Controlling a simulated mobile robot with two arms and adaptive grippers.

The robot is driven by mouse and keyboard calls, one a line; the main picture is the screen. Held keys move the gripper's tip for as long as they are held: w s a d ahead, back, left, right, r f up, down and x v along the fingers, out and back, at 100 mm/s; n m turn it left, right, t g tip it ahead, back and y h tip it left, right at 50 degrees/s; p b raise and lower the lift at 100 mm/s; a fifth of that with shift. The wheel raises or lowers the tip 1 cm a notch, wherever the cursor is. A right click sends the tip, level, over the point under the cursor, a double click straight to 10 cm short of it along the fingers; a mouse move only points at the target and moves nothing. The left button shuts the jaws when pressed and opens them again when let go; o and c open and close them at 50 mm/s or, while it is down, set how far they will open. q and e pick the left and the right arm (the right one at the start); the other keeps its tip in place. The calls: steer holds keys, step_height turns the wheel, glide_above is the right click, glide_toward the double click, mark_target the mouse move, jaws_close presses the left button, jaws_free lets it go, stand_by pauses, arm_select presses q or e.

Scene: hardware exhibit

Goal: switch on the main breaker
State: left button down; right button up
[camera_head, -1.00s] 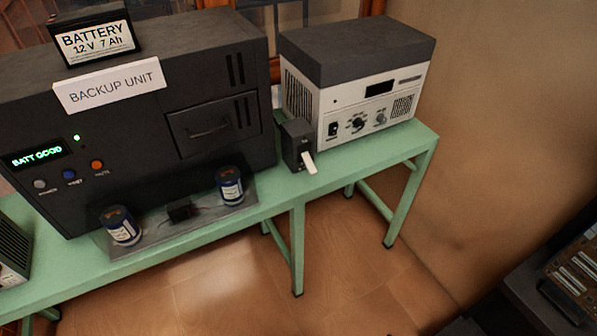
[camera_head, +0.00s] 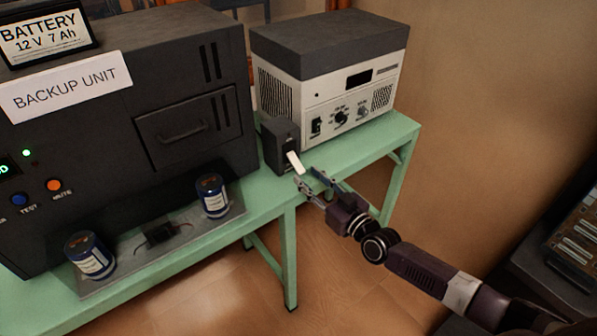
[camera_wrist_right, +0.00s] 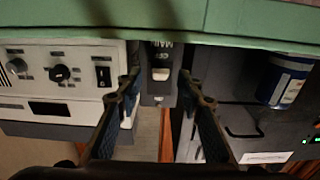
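The main breaker (camera_head: 279,146) is a small dark box standing on the green bench, between the backup unit and the white-fronted device. Its white lever (camera_head: 295,162) sticks out from the front and slants downward. The upside-down right wrist view shows the breaker (camera_wrist_right: 158,97) with "OFF" and "MAIN" lettering and its pale lever (camera_wrist_right: 160,74). My right gripper (camera_head: 308,179) is open and empty just in front of and below the lever. In the wrist view its fingers (camera_wrist_right: 159,80) appear on either side of the breaker. Contact cannot be told. My left gripper is not in view.
The backup unit (camera_head: 105,120) stands left of the breaker, with two blue cans (camera_head: 212,196) (camera_head: 90,256) on a plate (camera_head: 130,265) before it. The white-fronted device (camera_head: 390,68) stands to the right. The green bench (camera_head: 345,150) has a bare strip in front of that device.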

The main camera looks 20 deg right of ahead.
mark_target(300, 169)
steer(key=shift+x, duration=2.25)
jaws_close()
